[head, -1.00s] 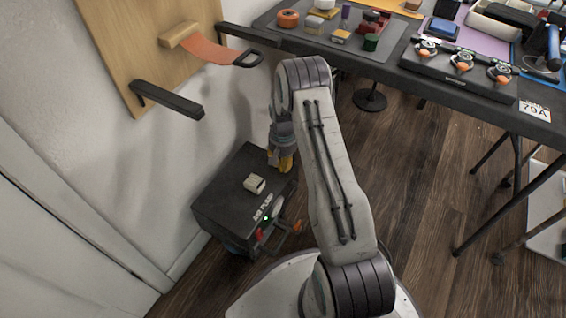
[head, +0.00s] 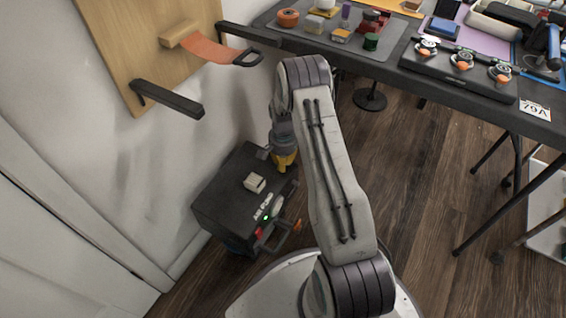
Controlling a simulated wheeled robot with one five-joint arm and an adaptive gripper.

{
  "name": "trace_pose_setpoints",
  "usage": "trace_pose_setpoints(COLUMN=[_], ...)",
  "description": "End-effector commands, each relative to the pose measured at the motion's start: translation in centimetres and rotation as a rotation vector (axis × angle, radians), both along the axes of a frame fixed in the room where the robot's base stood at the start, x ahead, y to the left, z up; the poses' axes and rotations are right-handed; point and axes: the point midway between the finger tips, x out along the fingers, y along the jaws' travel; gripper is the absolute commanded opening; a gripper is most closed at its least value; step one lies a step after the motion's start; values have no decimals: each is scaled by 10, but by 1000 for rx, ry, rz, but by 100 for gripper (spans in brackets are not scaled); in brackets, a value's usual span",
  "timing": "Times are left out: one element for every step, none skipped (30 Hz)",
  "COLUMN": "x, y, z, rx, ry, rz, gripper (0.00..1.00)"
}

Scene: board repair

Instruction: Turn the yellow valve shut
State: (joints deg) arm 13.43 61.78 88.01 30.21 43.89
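My gripper (head: 281,160) points down at the far right edge of a black box marked as an air pump (head: 222,205), on the floor by the wall. A yellow part (head: 284,161) shows at the gripper's end; I cannot tell whether it belongs to the gripper or is the yellow valve. A dark piece sticks out left of it. The fingertips are too small and partly hidden, so their opening and any contact are unclear. No other yellow valve can be made out.
The pump carries a pale block (head: 255,182) on top and a small orange part (head: 297,225) at its front. A black table (head: 390,76) holds gauges and blocks. A wooden board (head: 125,45) with a dark bar (head: 168,98) is on the wall. Floor (head: 425,170) below the table is mostly clear.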

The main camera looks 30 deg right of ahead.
Motion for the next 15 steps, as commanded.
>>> trace_pose_setpoints(x=[0, 0, 0, 0, 0, 0, 0, 0, 0, 0, 0, 0, 0, 0, 0], y=[0, 0, 0, 0, 0, 0, 0, 0, 0, 0, 0, 0, 0, 0, 0], z=[-1, -1, -1, -1, -1, -1, -1, -1, -1, -1, -1, -1, -1, -1, -1], rx=[1, 0, 0, 0, 0, 0, 0, 0, 0, 0, 0, 1, 0, 0, 0], ry=[1, 1, 1, 1, 1, 1, 1, 1, 1, 1, 1, 1, 0, 0, 0], rz=[-2, -2, -2, -2, -2, -2, -1, -1, -1, -1, -1, -1, -1, -1, -1], gripper=[0, 0, 0, 0, 0, 0, 0, 0, 0, 18, 21, 25, 27, 30, 34])
